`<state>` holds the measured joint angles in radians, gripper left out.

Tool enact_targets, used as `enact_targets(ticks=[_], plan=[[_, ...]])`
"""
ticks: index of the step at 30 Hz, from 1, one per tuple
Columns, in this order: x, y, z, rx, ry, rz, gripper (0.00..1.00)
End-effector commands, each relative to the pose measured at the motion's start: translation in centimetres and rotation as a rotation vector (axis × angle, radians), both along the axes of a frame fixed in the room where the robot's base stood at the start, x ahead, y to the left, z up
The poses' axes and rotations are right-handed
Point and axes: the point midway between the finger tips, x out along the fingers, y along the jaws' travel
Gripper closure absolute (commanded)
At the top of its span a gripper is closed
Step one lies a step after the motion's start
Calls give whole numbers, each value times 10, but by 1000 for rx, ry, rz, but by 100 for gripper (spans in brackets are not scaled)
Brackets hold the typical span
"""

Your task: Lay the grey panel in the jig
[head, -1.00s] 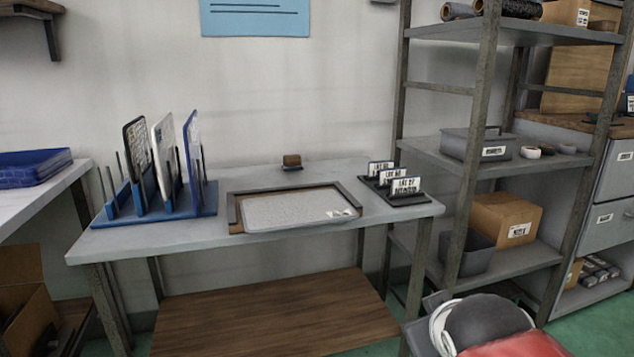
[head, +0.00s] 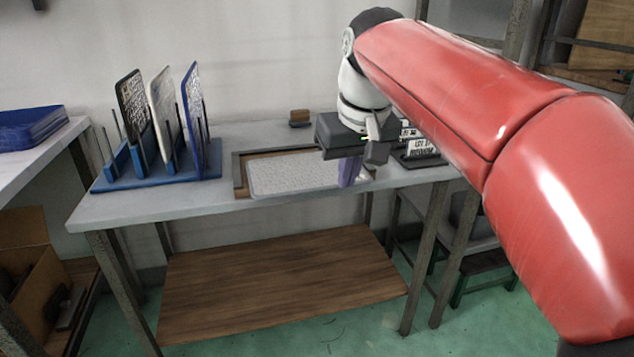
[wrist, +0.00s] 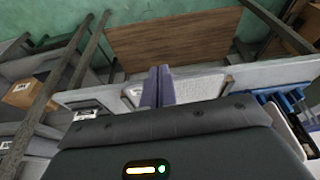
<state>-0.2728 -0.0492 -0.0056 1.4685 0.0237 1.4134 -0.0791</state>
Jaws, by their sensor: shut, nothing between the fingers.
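The grey speckled panel (head: 292,176) lies flat in the jig (head: 238,172), a shallow wooden bed with a dark grey rim on the table. The rim shows along the panel's left and back sides. The panel's front edge reaches close to the table's front edge. My gripper (head: 349,172) is shut and empty, its purple fingers pointing down by the panel's right end and hiding part of it. I cannot tell if they touch it. In the wrist view the shut fingers (wrist: 157,88) stand beside the panel (wrist: 200,88).
A blue rack (head: 160,178) holding several upright panels stands at the table's left. A small brown block (head: 299,117) sits behind the jig. Lot cards on a dark stand (head: 420,148) are partly hidden behind my arm. The table's front left is bare.

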Motion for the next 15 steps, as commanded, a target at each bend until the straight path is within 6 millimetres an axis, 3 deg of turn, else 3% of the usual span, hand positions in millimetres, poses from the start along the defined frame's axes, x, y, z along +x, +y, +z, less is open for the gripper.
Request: enact_targets(ticks=[3, 8, 15], plan=[[15, 16, 7, -5, 14, 34, 100], [20, 22, 5, -7, 20, 45, 100], [30, 25, -34, -8, 23, 44, 100]])
